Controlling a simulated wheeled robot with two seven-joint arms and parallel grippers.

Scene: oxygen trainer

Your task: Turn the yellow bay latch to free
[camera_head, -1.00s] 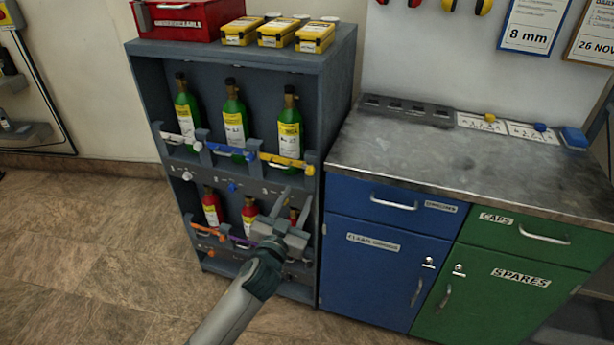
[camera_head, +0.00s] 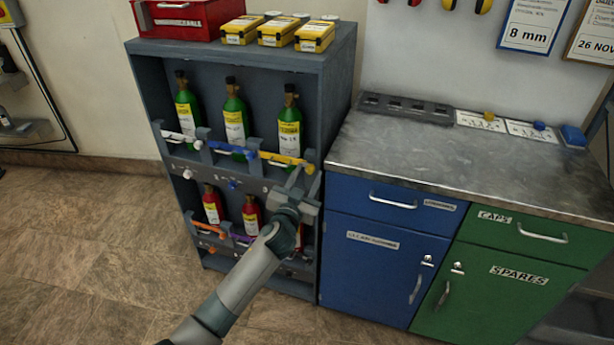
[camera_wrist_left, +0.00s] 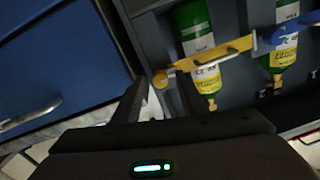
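The yellow bay latch (camera_head: 284,158) lies roughly level across the front of the right green bottle (camera_head: 289,128) in the upper row of the rack. Its round yellow end (camera_head: 309,168) is at the right post. The latch also shows in the left wrist view (camera_wrist_left: 212,56), with its round end (camera_wrist_left: 160,79) near the finger tips. My left gripper (camera_head: 305,181) is open and empty, just below the latch's right end. I cannot tell whether a finger touches the latch. My right gripper is not in view.
A blue latch (camera_head: 227,148) and a white latch (camera_head: 178,137) cross the neighbouring bays. Red bottles (camera_head: 212,205) stand in the lower row. The blue cabinet (camera_head: 372,265) stands close at the rack's right. The floor in front is clear.

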